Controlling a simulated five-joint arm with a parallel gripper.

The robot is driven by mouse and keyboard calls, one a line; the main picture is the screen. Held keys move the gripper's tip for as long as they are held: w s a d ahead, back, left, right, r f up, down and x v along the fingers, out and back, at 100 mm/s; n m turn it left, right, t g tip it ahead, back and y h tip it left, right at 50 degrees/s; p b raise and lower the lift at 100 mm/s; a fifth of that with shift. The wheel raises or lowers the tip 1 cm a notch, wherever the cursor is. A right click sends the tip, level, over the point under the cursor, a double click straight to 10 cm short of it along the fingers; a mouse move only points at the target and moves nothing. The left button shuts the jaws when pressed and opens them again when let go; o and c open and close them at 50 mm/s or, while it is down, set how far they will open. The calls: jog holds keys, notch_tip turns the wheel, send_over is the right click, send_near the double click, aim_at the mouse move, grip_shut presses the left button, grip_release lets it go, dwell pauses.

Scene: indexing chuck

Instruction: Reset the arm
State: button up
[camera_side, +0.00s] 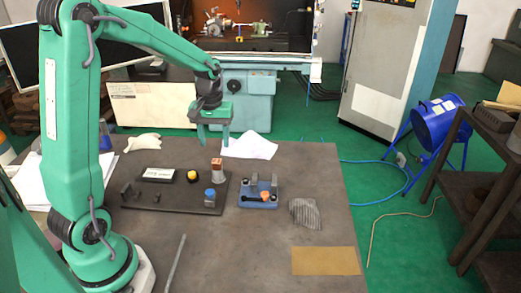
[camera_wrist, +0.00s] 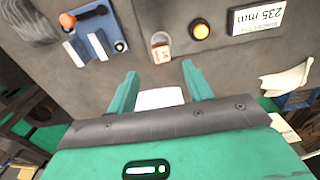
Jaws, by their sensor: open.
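My gripper (camera_side: 213,142) is raised above the far side of the table, over a white paper sheet (camera_side: 249,146). In the wrist view its two green fingers (camera_wrist: 160,71) stand apart with nothing held between them; part of the paper shows beyond the gap.
A blue clamp fixture (camera_side: 246,199) with an orange-ended handle sits right of the plate. A striped grey cloth (camera_side: 304,213) and a tan mat (camera_side: 325,261) lie at the table's right. A pale glove (camera_side: 142,142) lies at the back left. The front middle is mostly clear.

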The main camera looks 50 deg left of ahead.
jog(key=s+d+r+m+t, duration=0.5)
jog(key=s+d+r+m, duration=0.3)
jog(key=s+d+r, duration=0.3)
jog(key=shift+s+d+m+t, duration=0.35)
jog(key=shift+s+d, duration=1.3)
jog(key=shift+s, duration=0.55)
